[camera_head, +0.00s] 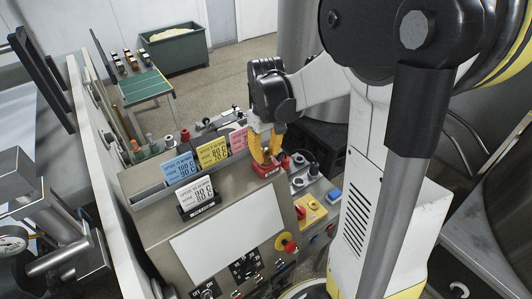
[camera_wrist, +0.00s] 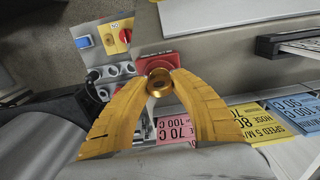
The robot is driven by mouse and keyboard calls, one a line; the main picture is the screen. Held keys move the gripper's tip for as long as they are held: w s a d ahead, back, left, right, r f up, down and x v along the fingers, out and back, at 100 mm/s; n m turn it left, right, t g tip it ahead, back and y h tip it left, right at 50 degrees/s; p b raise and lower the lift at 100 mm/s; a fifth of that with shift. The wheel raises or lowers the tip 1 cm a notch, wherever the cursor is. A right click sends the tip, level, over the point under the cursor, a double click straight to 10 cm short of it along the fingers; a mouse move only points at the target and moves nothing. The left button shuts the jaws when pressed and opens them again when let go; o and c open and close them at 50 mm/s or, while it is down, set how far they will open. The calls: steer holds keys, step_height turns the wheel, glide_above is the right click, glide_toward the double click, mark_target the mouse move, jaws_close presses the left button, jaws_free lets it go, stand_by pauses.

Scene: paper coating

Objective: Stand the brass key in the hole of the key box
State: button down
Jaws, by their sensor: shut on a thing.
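The brass key (camera_wrist: 159,82) shows in the wrist view as a round brass end between the tips of my yellow gripper (camera_wrist: 160,75). My gripper is shut on it. The red key box (camera_wrist: 150,61) lies right behind the key in that view, with lettering along its edge. In the head view my gripper (camera_head: 266,158) points down at the red key box (camera_head: 266,170) on top of the machine console. The key's lower end and the hole are hidden, so I cannot tell whether the key is in the hole.
Blue, yellow and pink cards stand in a rack (camera_head: 146,201) left of the key box. A white card (camera_head: 195,195) stands in a black holder in front. Knobs and a yellow switch box (camera_head: 311,211) are to the right. The white panel (camera_head: 228,241) is clear.

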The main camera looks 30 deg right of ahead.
steer(key=c, duration=1.1)
jaws_free()
steer(key=shift+o, duration=0.2)
steer(key=shift+r, duration=0.15)
step_height(320, 180, up, 12)
